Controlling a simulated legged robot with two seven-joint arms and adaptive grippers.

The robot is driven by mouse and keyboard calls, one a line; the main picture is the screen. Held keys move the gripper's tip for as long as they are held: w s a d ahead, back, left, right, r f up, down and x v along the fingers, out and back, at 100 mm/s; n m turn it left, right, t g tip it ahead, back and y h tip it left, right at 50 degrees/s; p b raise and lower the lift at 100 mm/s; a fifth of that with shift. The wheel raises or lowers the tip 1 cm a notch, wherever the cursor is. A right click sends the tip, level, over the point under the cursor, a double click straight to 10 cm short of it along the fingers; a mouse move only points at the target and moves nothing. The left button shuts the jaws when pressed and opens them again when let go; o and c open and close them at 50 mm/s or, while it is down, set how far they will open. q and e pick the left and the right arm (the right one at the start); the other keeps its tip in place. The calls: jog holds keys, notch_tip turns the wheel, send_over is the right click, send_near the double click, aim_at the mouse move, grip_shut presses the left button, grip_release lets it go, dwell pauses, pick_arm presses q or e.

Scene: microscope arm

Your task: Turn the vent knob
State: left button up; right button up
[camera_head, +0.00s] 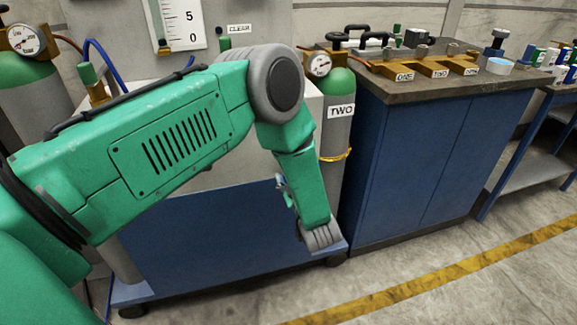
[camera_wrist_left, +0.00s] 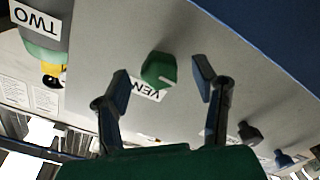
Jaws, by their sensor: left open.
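The green vent knob (camera_wrist_left: 159,69) shows in the left wrist view, on a grey panel. A white label (camera_wrist_left: 148,91) reading "VEN", partly covered, is beside it. My left gripper (camera_wrist_left: 162,78) is open, one finger to each side of the knob in the picture. Gaps show between the fingers and the knob; I cannot tell how far it is in depth. In the head view my green left arm hides the vent knob and most of the gripper; a small part of the gripper (camera_head: 286,192) shows at the arm's end. My right gripper is in neither view.
A green-topped cylinder labelled TWO (camera_head: 338,110) stands right of my arm, close to the wrist. A blue cabinet (camera_head: 400,160) is beyond it. Two dark knobs (camera_wrist_left: 249,134) (camera_wrist_left: 284,158) sit further along the panel. Open floor (camera_head: 470,290) lies at front right.

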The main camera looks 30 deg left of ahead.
pick_arm(q)
jog(key=v, duration=0.9)
jog(key=shift+d, duration=0.15)
jog(key=shift+f, duration=0.1)
jog(key=s+f+m+g+h+p, duration=0.3)
jog(key=s+f+m+g+h, duration=0.1)
jog(key=s+f+m+h, duration=0.8)
jog(key=s+m+g+h, duration=0.1)
jog(key=s+m+g, duration=0.5)
jog(key=s, duration=1.3)
jog(key=shift+s+r+m+g+h, duration=0.3)
jog(key=shift+s+r+g, duration=0.1)
jog(key=shift+g, duration=0.2)
